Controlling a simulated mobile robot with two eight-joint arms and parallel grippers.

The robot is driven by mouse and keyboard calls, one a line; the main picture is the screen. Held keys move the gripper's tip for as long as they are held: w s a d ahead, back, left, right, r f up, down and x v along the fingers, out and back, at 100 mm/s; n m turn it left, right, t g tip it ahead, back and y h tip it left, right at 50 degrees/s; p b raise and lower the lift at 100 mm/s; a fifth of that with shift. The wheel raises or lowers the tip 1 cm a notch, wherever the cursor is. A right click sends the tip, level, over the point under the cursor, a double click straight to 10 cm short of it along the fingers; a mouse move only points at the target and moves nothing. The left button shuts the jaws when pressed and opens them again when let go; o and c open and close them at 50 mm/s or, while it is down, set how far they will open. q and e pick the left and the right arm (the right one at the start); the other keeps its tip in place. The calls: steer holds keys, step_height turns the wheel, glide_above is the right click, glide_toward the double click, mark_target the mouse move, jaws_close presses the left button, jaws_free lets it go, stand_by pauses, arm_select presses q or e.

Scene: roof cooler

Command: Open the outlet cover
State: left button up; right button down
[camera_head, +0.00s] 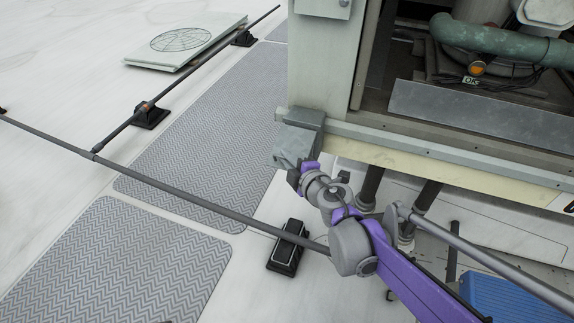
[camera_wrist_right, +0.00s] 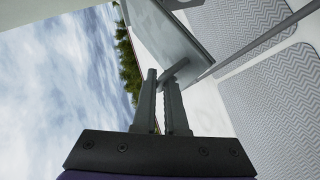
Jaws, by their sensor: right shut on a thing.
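The outlet cover (camera_head: 292,147) is a grey metal flap on the small box at the lower left corner of the roof unit. It looks lifted and tilted outward in the head view. My right gripper (camera_head: 302,172) is at its near edge. In the right wrist view the gripper (camera_wrist_right: 164,82) has its two fingers close together, shut on a thin edge or tab of the cover. The grey panel of the cover (camera_wrist_right: 178,38) stretches away beyond the fingertips. The inside of the outlet box is hidden. My left gripper is not in view.
The open roof unit (camera_head: 480,110) with pipes stands at the right. A long dark conduit (camera_head: 190,190) crosses the roof on black supports (camera_head: 287,248). Grey walkway pads (camera_head: 120,265) and a loose panel with a round grille (camera_head: 185,42) lie left. A blue object (camera_head: 510,300) is lower right.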

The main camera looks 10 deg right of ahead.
mark_target(288, 149)
steer(key=shift+r+m+g+b, duration=0.3)
steer(key=shift+r+g, duration=0.1)
steer(key=shift+r, duration=0.25)
steer(key=shift+w+d+r+m+g, duration=0.15)
steer(key=shift+r+m+g, duration=0.3)
steer(key=shift+r, duration=0.45)
steer(key=shift+w+r, duration=0.15)
steer(key=shift+r, duration=0.6)
